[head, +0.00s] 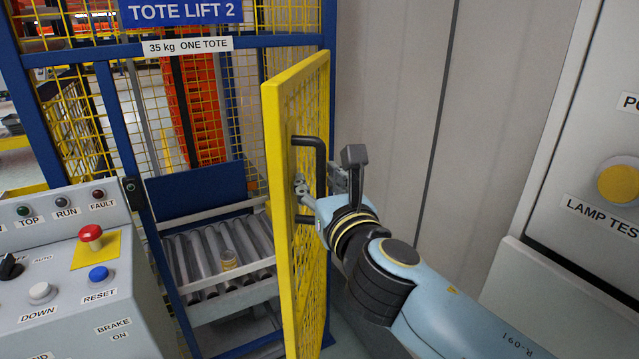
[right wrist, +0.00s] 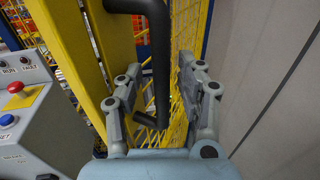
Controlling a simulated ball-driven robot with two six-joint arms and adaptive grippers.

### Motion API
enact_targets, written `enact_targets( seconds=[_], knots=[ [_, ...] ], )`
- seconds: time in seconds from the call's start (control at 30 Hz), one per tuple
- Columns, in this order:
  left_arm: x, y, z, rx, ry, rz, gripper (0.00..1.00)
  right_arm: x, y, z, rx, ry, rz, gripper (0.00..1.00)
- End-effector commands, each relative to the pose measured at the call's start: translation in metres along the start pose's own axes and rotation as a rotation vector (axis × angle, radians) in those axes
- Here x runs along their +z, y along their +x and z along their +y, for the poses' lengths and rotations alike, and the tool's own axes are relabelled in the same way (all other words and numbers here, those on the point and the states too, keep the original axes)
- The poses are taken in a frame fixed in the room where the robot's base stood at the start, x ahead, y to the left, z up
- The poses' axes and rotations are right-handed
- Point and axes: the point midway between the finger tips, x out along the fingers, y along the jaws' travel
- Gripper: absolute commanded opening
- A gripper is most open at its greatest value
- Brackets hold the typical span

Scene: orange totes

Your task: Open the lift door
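The lift door (head: 283,200) is a yellow mesh panel in a yellow frame, standing swung out from the blue lift frame, with the lift opening exposed. Its dark handle (head: 320,165) is a vertical bar on the door's right face. My right gripper (head: 322,183) is at the handle. In the right wrist view its two fingers (right wrist: 160,82) are spread, one on each side of the handle (right wrist: 158,60), with a visible gap on the right. The door frame also shows in the right wrist view (right wrist: 68,50). My left gripper is not in view.
A control panel (head: 60,300) with buttons stands at the left. A grey wall (head: 400,90) and a lamp-test cabinet (head: 590,150) are on the right.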

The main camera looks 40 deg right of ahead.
Motion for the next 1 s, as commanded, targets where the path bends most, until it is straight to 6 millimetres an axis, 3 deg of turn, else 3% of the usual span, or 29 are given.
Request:
enact_targets(
  seconds=[0.13,0.5,0.8,1.0],
  knots=[
    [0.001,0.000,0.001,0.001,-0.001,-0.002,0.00,-0.001,-0.012,0.000,0.000,0.001,0.002,0.38],
    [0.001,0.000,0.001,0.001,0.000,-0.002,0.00,-0.002,-0.069,-0.001,-0.001,0.002,0.004,0.38],
    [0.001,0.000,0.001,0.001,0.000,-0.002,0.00,-0.001,-0.074,0.000,0.001,0.001,0.003,0.38],
    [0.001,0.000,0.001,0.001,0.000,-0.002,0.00,-0.001,-0.074,0.000,0.001,0.003,0.003,0.15]
  ],
)
